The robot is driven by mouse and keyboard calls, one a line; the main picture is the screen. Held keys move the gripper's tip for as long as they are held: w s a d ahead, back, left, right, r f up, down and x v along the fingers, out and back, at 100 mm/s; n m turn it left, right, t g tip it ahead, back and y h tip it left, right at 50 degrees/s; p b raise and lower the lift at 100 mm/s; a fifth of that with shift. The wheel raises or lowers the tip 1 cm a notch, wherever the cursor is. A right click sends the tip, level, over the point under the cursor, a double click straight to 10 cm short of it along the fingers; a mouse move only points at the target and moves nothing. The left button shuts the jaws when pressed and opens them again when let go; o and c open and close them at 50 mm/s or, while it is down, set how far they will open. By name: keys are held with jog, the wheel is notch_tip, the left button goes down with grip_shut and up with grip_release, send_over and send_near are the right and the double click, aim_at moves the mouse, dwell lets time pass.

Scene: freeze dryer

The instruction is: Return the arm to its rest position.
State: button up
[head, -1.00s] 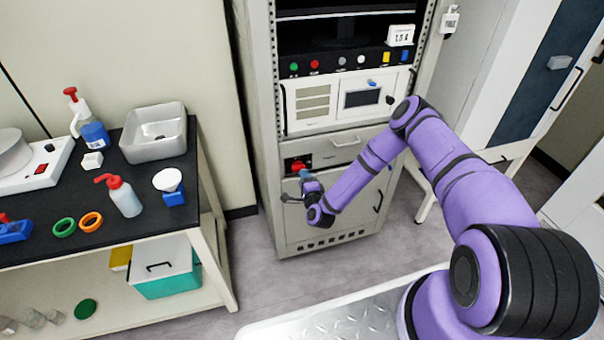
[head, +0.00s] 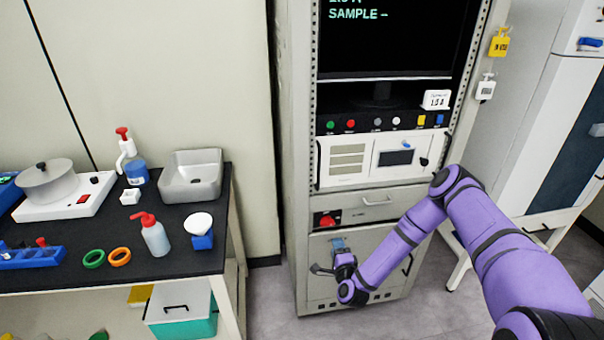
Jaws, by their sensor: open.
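My purple arm reaches in from the lower right of the head view. Its elbow is in front of the right part of the freeze dryer cabinet (head: 300,200). My gripper (head: 322,269) is in front of the cabinet's lower door (head: 382,282), below the red knob (head: 327,220). It appears empty, with its dark fingers pointing left. Whether the fingers touch the door cannot be told from this view.
A black-topped bench (head: 100,275) stands at the left with a grey basin (head: 190,176), a wash bottle (head: 152,235) and a hot plate (head: 66,197). A white cabinet (head: 530,130) stands at the right. Grey floor (head: 268,305) lies open between bench and dryer.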

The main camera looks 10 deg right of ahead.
jog(key=w+r+n+g+y, duration=0.2)
jog(key=w+r+n, duration=0.25)
jog(key=r, duration=0.45)
jog(key=w+r+n+g+y, duration=0.2)
jog(key=w+r+n+y, duration=0.15)
jog(key=r+n, duration=0.35)
jog(key=s+d+r+n+g+h, duration=0.15)
jog(key=s+r, duration=0.25)
jog(key=r, duration=0.6)
jog(key=s+d+r+n+g+h, duration=0.1)
jog(key=s+r+n+g+h, duration=0.15)
jog(key=r, duration=0.75)
jog(key=s+d+r+n+g+h, duration=0.15)
jog(key=s+r, duration=0.35)
jog(key=r, duration=0.6)
jog(key=s+r+g, duration=0.1)
jog(key=s+r, duration=0.3)
jog(key=s, duration=0.7)
jog(key=s+d+r+g, duration=0.1)
jog(key=s+r, duration=0.3)
jog(key=s, duration=0.7)
jog(key=s+d+r+n+g, duration=0.1)
jog(key=s+r, duration=0.3)
jog(key=s, duration=0.7)
jog(key=shift+s+d+r, duration=0.2)
jog(key=shift+s+r, duration=0.15)
